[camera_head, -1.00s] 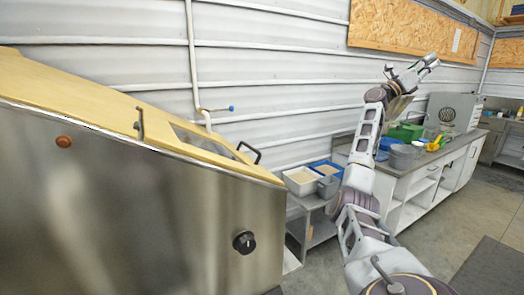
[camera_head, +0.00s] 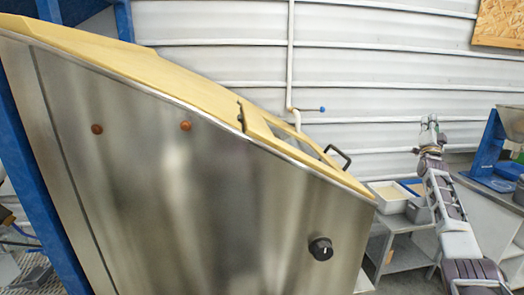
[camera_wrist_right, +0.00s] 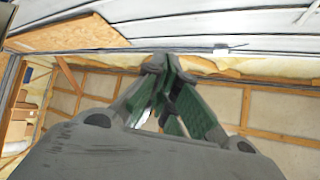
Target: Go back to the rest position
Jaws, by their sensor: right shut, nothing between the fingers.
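My right gripper (camera_head: 430,125) is at the far end of my raised right arm, on the right of the head view, in front of the white ribbed wall. It is small there, and it holds nothing. In the right wrist view its green-padded fingers (camera_wrist_right: 158,75) come together at the tips, with only wall and ceiling behind them. My left gripper is not in view.
A white tub (camera_head: 388,196) and a grey bin (camera_head: 418,211) stand on a low table beside my right arm. A blue-framed device (camera_head: 490,155) is at right.

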